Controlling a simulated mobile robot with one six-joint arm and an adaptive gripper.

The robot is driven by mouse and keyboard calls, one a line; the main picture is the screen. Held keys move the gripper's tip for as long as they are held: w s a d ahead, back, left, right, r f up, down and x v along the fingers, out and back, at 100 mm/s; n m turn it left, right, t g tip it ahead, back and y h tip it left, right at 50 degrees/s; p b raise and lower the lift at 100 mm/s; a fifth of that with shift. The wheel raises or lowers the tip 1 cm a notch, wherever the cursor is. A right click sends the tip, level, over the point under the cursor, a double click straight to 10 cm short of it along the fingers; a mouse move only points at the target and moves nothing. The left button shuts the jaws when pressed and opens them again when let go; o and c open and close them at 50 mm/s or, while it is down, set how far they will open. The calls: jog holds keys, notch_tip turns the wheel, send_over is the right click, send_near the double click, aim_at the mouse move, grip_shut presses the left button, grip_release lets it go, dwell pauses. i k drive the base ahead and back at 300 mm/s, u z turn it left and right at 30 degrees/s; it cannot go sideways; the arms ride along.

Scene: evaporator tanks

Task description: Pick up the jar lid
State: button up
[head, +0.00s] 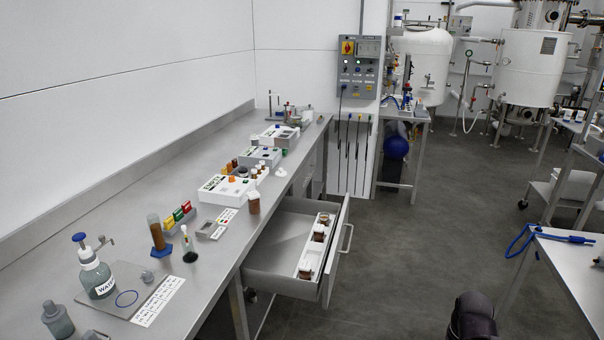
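A small white round piece (281,172), which looks like a jar lid, lies on the steel bench (215,265) near its front edge, right of the white boxes. It is too small to make out clearly. A brown jar (254,204) stands on the bench edge above the open drawer; its top is pale. More brown jars with white tops (305,271) stand in a white rack in the drawer. A dark rounded part of my arm shows at the bottom edge, right of centre, well away from the bench. My gripper's fingers are not seen.
The drawer (277,285) stands open into the aisle. White instrument boxes (227,190), a wash bottle (96,272) and colored blocks (178,212) stand on the bench. A steel table (565,265) with a blue hose is at right. The floor (400,250) between is clear.

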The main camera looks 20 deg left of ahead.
aim_at(281, 172)
jog(key=z, duration=0.25)
jog(key=i, duration=1.65)
jog(key=z, duration=0.1)
jog(key=k, duration=0.1)
jog(key=u, duration=1.7)
